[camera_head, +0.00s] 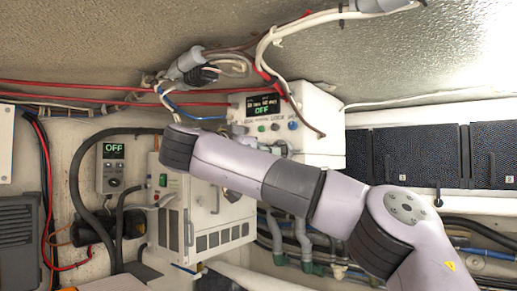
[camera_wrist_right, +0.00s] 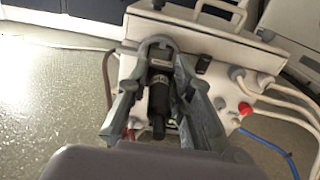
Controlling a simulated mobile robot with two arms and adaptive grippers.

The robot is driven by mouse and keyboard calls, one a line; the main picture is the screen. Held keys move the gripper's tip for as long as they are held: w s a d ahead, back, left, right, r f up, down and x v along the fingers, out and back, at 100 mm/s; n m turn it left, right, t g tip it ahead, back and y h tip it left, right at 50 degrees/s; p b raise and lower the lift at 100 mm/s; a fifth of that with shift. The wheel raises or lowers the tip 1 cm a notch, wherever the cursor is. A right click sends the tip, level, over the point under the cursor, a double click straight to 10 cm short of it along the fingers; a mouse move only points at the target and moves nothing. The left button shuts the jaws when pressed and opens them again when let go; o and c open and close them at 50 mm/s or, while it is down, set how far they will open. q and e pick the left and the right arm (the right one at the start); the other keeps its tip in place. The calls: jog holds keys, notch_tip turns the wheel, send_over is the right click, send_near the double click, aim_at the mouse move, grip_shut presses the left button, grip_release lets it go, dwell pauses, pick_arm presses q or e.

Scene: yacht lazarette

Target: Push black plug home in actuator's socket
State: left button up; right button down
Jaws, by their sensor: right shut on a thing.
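In the right wrist view, my right gripper (camera_wrist_right: 160,62) is shut on the black plug (camera_wrist_right: 158,92), with one grey finger on each side of it. The plug's thin tail end points back toward my palm. Its far end meets a pale, arched collar at a white housing (camera_wrist_right: 220,85), which looks like the actuator. The socket's mouth is hidden, so I cannot tell how deep the plug sits. In the head view my right arm crosses in front of the white box with an OFF display (camera_head: 318,125); the gripper's fingers and the plug cannot be made out there. My left gripper is out of view.
A white vented cabinet (camera_head: 205,215) stands below and left of the box. A small grey OFF unit (camera_head: 112,165) is on the left wall. Red wires (camera_head: 80,84) and a white cable bundle (camera_head: 300,24) run above. Dark panels (camera_head: 430,155) line the right.

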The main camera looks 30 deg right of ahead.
jog(key=shift+p+x, duration=0.3)
jog(key=shift+x, duration=0.8)
jog(key=shift+d, duration=0.1)
jog(key=shift+p, duration=0.35)
dwell(0.9)
jog(key=shift+p+x, duration=0.45)
jog(key=shift+x, duration=0.5)
